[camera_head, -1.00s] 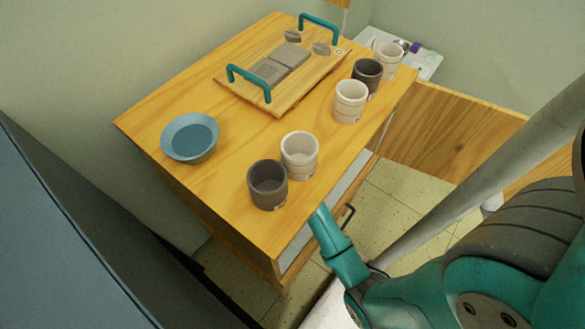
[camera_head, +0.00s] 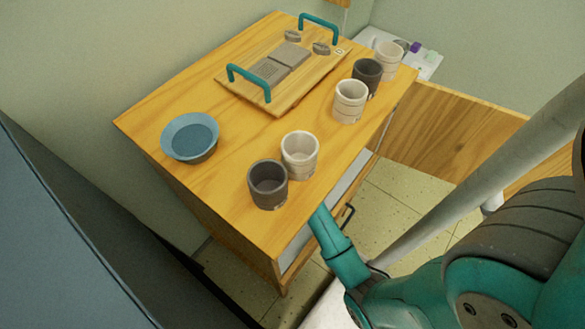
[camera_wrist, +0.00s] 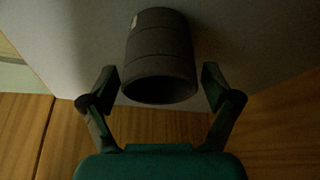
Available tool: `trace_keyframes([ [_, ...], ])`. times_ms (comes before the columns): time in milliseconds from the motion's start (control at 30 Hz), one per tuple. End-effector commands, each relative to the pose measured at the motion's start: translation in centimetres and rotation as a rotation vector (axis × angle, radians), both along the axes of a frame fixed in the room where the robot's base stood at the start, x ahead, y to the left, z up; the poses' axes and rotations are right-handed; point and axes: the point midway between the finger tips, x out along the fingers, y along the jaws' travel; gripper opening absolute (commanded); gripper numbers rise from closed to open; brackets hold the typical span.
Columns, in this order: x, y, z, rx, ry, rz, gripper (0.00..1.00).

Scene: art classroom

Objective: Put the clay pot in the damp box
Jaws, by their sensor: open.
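In the wrist view a dark grey clay pot (camera_wrist: 160,42) is by a pale grey surface, its open rim facing toward my gripper (camera_wrist: 159,76). The two fingers are spread open, one on each side of the pot, with a visible gap at each side. A small pale label shows near the pot's far end. In the head view my gripper is hidden; only my teal arm shows, running to the cabinet's right side. The damp box cannot be told for sure; the wooden cabinet (camera_head: 240,228) has a pale panel (camera_head: 345,192) on that side.
Wood boards (camera_wrist: 75,140) lie near my gripper in the dim wrist view.

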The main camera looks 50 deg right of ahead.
Motion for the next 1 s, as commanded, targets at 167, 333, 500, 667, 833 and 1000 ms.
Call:
trace_keyframes([
  [167, -0.5, 1.2, 3.2, -0.001, -0.003, 0.002, 0.88],
  [333, -2.0, 4.4, 3.5, 0.001, 0.002, 0.006, 0.88],
  [500, -3.5, 7.6, 3.5, 0.001, 0.002, 0.006, 0.88],
  [667, -4.6, 10.1, 3.5, 0.000, 0.001, 0.005, 0.88],
  [833, -5.3, 11.7, 3.6, 0.000, 0.001, 0.003, 0.88],
  [1000, -5.6, 12.3, 3.6, 0.001, 0.001, 0.001, 0.88],
])
